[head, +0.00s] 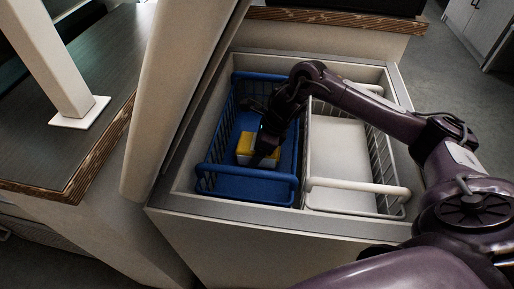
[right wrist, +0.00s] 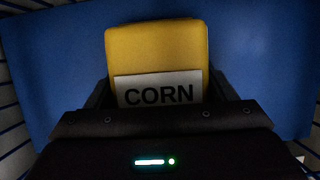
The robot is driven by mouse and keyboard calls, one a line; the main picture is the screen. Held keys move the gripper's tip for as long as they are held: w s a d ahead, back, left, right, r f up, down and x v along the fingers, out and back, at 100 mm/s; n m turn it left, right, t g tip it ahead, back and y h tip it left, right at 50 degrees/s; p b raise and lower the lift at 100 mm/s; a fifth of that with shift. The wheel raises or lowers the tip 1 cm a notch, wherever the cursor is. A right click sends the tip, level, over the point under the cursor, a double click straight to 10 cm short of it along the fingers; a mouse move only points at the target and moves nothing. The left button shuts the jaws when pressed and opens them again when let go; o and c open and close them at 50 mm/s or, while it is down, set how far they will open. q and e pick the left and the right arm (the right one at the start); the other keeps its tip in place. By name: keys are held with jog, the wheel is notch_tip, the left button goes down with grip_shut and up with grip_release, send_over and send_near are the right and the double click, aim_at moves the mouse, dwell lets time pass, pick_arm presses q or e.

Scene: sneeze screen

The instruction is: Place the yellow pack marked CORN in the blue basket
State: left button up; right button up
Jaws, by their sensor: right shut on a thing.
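The yellow pack (head: 246,143) is down inside the blue basket (head: 247,184), near its front half. In the right wrist view the yellow pack (right wrist: 157,48) shows a white label reading CORN, with the blue basket floor (right wrist: 255,60) around it. My right gripper (head: 264,150) reaches into the blue basket and is shut on the pack, with a finger on each side in the right wrist view. I cannot tell whether the pack touches the basket floor. My left gripper is not in view.
A white basket (head: 355,186) stands right of the blue one in the same chest (head: 270,228) and looks empty. A raised pale panel (head: 178,85) stands at the chest's left. A dark counter (head: 40,140) with a pale post (head: 50,55) is at the far left.

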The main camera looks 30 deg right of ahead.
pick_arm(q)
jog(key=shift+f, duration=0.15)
pick_arm(e)
jog(key=o, duration=1.3)
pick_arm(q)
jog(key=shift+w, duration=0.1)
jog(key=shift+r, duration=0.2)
pick_arm(e)
jog(key=shift+r, duration=0.1)
jog(key=shift+d+r, duration=0.15)
jog(key=shift+r, duration=0.2)
jog(key=p+v, duration=0.1)
jog(key=v, duration=0.9)
jog(key=shift+s+r+p, duration=0.1)
jog(key=shift+r+p, duration=0.15)
jog(key=shift+p, duration=0.1)
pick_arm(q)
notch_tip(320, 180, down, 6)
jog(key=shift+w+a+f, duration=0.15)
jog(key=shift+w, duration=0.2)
pick_arm(e)
jog(key=shift+s+d+r, duration=0.15)
jog(key=shift+r, duration=0.2)
